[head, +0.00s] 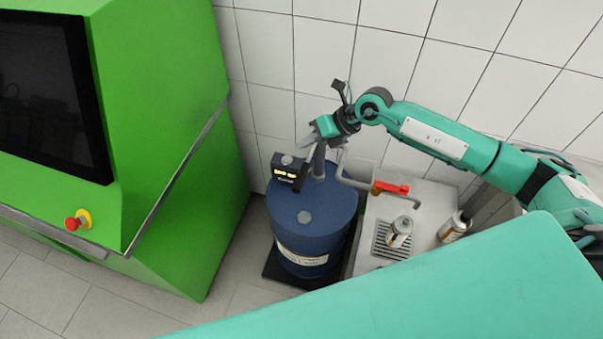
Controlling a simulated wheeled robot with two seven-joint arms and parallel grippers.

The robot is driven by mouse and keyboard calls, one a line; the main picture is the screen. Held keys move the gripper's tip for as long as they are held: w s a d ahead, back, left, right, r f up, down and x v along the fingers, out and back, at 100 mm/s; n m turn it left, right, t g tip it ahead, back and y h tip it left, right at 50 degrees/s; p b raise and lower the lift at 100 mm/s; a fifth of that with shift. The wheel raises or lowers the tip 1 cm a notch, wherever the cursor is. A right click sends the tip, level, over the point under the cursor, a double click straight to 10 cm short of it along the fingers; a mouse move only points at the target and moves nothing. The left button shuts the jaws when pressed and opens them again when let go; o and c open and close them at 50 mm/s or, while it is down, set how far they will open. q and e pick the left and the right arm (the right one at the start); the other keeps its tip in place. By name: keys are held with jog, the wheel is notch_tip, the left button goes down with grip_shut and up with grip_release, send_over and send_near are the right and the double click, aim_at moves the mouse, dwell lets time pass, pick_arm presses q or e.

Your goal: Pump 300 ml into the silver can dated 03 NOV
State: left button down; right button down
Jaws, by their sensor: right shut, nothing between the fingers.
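A blue drum (312,218) with a label stands on a dark base. A dark meter box (287,168) with lit yellow digits, too small to read, sits at its top. One silver can (399,231) stands on the grate below the spout. Another silver can (455,227) stands to its right. The writing on both cans is too small to read. My right gripper (305,143) is shut and empty, just above the meter and pump top; I cannot tell whether it touches them. My left gripper is out of view.
A green machine (180,120) with a dark screen and a red stop button (72,223) fills the left. A grey counter (376,215) carries the grate. A white tiled wall (300,50) stands close behind. Floor is clear between machine and drum.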

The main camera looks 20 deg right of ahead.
aim_at(306, 167)
jog(key=shift+f, duration=0.15)
jog(key=shift+s+a+f+b, duration=0.1)
jog(key=shift+f+b, duration=0.75)
jog(key=shift+f, duration=0.55)
jog(key=shift+s+a+f+b, duration=0.15)
jog(key=shift+f+b, duration=0.75)
jog(key=shift+f, duration=0.55)
jog(key=shift+s+a+f+b, duration=0.1)
jog(key=shift+f+b, duration=0.75)
jog(key=shift+f, duration=0.55)
jog(key=shift+f, duration=0.4)
